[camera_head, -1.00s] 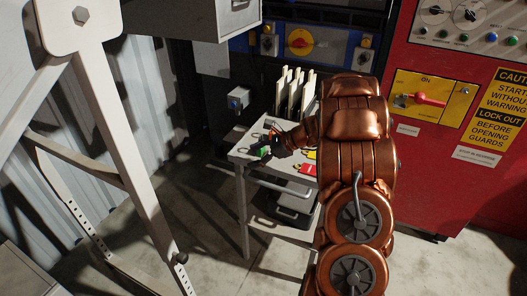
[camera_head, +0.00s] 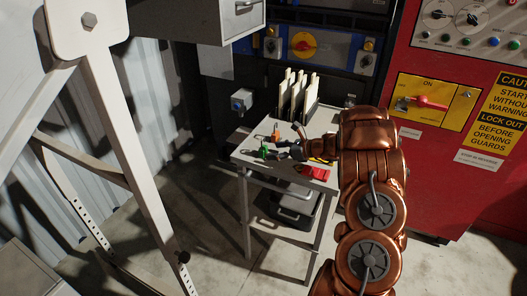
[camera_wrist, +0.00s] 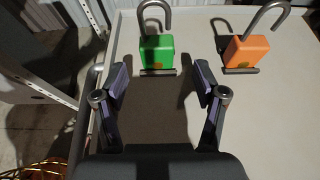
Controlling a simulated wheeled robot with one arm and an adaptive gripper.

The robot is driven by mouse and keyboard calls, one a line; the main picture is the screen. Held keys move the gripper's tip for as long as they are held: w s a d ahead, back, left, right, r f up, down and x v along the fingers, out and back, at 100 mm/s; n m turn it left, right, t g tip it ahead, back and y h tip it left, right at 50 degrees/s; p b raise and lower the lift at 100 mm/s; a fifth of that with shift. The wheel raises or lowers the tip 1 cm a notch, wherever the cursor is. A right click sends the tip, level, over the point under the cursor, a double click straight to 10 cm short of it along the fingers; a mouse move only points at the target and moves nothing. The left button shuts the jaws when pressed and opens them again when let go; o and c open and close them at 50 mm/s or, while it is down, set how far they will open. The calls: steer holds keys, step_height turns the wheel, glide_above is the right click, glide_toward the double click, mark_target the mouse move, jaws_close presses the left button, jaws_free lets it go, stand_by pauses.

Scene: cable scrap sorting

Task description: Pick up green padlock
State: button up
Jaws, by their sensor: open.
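The green padlock (camera_wrist: 158,52) stands near the table edge in the wrist view, its open grey shackle upward and a dark strip at its foot. It also shows small in the head view (camera_head: 264,150). My gripper (camera_wrist: 160,75) is open and empty, its two fingers spread to either side of the near approach to the padlock. The padlock is ahead of the fingertips, roughly centred between them. In the head view my gripper (camera_head: 286,152) is low over the table, just right of the padlock.
An orange padlock (camera_wrist: 247,52) stands to the right, also with a raised shackle. Red and yellow items (camera_head: 314,171) lie near the table's right front. Upright pale panels (camera_head: 297,97) stand at the back. The table (camera_head: 247,162) has bare surface between items.

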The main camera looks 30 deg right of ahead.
mark_target(266, 150)
steer(key=shift+p+x, duration=0.4)
steer(key=shift+x, duration=1.9)
steer(key=shift+a+r, duration=0.1)
jaws_close()
steer(key=shift+r, duration=0.15)
